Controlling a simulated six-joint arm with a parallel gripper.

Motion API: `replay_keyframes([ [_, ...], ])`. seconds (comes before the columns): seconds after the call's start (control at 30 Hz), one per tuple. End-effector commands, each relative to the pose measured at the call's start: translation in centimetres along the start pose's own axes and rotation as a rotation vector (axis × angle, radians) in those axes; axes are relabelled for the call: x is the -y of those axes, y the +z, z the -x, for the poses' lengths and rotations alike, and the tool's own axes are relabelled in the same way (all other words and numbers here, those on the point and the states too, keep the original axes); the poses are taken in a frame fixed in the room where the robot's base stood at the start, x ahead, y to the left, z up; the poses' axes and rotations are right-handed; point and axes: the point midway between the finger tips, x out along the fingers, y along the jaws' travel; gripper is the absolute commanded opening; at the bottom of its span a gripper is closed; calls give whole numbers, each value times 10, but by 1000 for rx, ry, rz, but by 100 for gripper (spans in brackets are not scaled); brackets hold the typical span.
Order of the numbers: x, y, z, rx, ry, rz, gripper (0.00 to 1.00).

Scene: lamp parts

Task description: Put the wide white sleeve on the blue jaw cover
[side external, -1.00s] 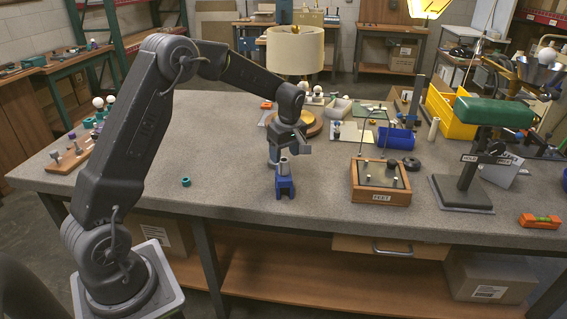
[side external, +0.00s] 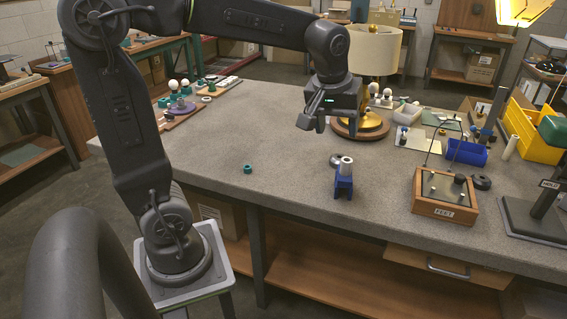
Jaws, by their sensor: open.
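A blue vise-like piece with blue jaw covers (side external: 343,186) stands on the grey bench, right of centre. A short pale sleeve (side external: 346,165) stands upright at its top; whether it is around a jaw cover or only resting there is too small to tell.
A teal ring (side external: 248,169) lies alone on the bench. A lamp with a cream shade (side external: 371,50) stands behind my gripper. The bench's left middle is clear.

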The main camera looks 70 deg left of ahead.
Motion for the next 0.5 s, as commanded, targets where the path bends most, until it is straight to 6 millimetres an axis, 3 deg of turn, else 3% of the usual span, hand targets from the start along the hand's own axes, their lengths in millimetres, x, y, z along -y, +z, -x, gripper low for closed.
replay_keyframes([
  [0.1,15,49,21,-48,69,-223,60],
  [0.23,33,96,29,-101,126,-450,60],
  [0.4,50,134,27,-158,170,-655,60],
  [0.5,55,145,24,-175,182,-715,60],
])
